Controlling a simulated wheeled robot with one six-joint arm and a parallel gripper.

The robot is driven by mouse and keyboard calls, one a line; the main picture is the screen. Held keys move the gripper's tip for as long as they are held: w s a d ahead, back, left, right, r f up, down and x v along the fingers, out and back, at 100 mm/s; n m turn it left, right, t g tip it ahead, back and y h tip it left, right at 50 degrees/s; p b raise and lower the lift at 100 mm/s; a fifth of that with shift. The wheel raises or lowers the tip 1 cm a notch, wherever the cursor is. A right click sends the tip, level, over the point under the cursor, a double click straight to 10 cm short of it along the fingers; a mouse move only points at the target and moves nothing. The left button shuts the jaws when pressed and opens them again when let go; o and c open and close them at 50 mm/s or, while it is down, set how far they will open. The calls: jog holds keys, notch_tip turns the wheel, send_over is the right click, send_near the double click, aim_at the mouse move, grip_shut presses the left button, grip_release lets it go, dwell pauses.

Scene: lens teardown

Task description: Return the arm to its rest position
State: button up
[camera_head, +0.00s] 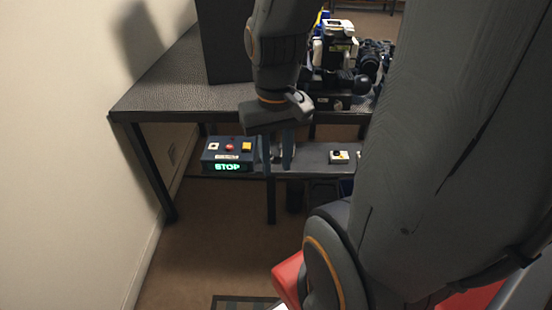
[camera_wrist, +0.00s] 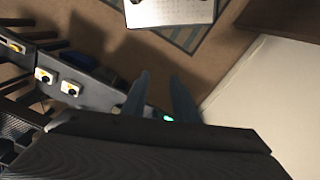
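My arm reaches down from the top of the head view, with another large grey link of it filling the right side. My gripper (camera_head: 278,170) hangs pointing down in front of the table's edge. Its two fingers are apart with nothing visible between them. In the wrist view my gripper (camera_wrist: 160,76) also shows two spread fingers, with carpet seen between their tips. The control box (camera_head: 228,155) with a lit green STOP sign sits on the lower shelf, just left of the fingers. My wrist hides part of the table edge.
The dark table (camera_head: 165,95) carries a tall dark panel (camera_head: 222,45) and a white and black device (camera_head: 335,50). A small white switch box (camera_head: 339,157) sits on the lower shelf (camera_head: 310,155). A pale wall (camera_head: 60,150) stands at left. The carpet (camera_head: 215,230) in front is clear.

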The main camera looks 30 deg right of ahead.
jog(key=a+r+n+p, duration=0.2)
jog(key=a+r+p, duration=0.1)
jog(key=a+p, duration=0.3)
jog(key=shift+a+r, duration=0.25)
jog(key=shift+a, duration=0.05)
jog(key=shift+o, duration=0.4)
dwell(1.4)
